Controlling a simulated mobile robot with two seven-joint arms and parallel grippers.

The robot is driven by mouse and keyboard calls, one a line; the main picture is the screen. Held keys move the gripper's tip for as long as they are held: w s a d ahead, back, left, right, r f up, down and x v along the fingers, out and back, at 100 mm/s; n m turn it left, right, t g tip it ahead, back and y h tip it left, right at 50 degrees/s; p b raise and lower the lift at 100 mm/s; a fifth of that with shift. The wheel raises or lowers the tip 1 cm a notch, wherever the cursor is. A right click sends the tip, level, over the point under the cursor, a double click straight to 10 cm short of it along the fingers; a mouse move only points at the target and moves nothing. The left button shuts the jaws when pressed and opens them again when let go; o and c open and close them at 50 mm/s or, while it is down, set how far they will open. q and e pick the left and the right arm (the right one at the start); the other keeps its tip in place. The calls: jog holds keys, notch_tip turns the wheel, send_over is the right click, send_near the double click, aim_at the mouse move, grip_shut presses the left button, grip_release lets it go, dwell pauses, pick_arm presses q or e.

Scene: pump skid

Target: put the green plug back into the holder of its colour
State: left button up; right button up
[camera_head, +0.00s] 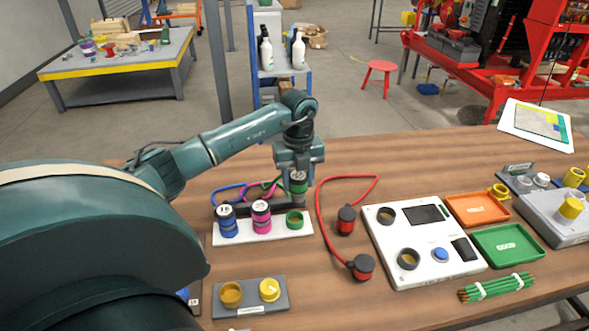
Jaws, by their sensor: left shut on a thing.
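The green plug (298,183) has a dark body, a green band and a white numbered top. My left gripper (299,168) points down and is shut on it. The plug is at or behind the right end of the white holder strip (277,232); its height above the table is hard to tell. The green holder (294,220) is an empty ring at the strip's right end, in front of the plug. A blue plug (227,222) and a pink plug (261,216) stand upright in the strip's other places. My right gripper is out of view.
Blue, pink and green cables lie behind the strip. A red cable (319,215) joins two red-and-black plugs (346,220) to the right. A white panel (424,240), orange (476,209) and green trays stand farther right. A grey block (250,299) with yellow parts is in front.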

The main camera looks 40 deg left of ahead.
aim_at(295, 195)
pick_arm(q)
jog(key=shift+s+a+n, duration=0.1)
jog(key=shift+a+n, duration=0.25)
jog(key=shift+n, duration=0.15)
jog(key=shift+a+f, duration=0.1)
jog(key=shift+f, duration=0.15)
jog(key=shift+f+b, duration=0.6)
jog(key=shift+f, duration=0.05)
jog(key=shift+f+b, duration=0.7)
jog(key=shift+f, duration=0.15)
notch_tip(295, 195, down, 2)
jog(key=shift+f+b, duration=0.25)
jog(key=shift+b, duration=0.75)
jog(key=shift+r, duration=0.2)
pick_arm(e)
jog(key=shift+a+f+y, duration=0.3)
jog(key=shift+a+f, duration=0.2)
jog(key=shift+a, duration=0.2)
pick_arm(q)
jog(key=shift+p, duration=0.3)
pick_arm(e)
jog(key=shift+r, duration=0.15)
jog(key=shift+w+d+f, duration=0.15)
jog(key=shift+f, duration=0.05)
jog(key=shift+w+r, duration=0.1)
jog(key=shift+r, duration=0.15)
